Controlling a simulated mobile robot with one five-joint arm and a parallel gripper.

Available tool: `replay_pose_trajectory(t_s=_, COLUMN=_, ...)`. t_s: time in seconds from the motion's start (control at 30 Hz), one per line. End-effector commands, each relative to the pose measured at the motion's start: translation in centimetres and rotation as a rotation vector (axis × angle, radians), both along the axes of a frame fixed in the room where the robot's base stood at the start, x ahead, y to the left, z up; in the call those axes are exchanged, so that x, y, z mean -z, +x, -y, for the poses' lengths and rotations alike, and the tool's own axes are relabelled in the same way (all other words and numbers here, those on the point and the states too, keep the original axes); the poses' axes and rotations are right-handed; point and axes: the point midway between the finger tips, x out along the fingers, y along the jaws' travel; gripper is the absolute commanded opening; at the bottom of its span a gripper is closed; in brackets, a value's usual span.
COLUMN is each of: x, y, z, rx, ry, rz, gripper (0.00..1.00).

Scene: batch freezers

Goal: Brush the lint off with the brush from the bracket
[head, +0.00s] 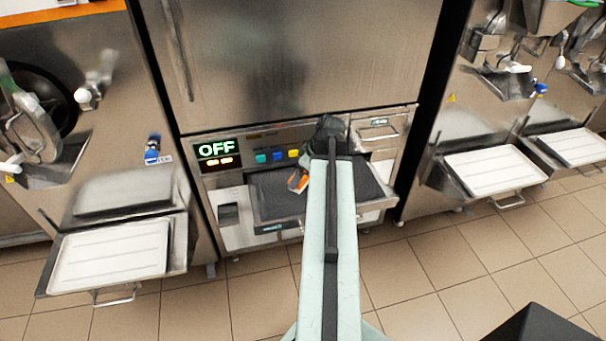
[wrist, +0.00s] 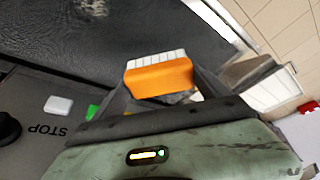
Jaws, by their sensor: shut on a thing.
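The brush has an orange body (wrist: 160,80) and pale bristles. My gripper (wrist: 165,97) is shut on it, bristles pointing away from the wrist. In the head view the orange brush (head: 299,181) shows just left of my arm, over the dark mesh panel (head: 275,200) low on the middle machine. The panel also fills the upper left of the wrist view (wrist: 110,45). A pale grey, speckled patch, apparently lint (wrist: 92,7), lies on it at the top edge, apart from the bristles. My arm hides part of the panel. I cannot make out the bracket.
The middle machine shows a lit OFF display (head: 216,149) and coloured buttons (head: 277,156) above the panel. Machines with projecting trays stand at left (head: 110,250) and right (head: 495,172). Tiled floor (head: 450,270) is clear in front.

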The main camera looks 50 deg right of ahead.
Motion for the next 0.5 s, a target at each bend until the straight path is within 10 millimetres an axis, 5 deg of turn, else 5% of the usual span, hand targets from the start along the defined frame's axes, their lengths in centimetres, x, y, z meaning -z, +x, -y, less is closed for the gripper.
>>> replay_pose_trajectory(t_s=0.5, x=-2.2, y=0.0, z=0.0, rx=0.0, ry=0.0, rz=0.001, gripper=0.53)
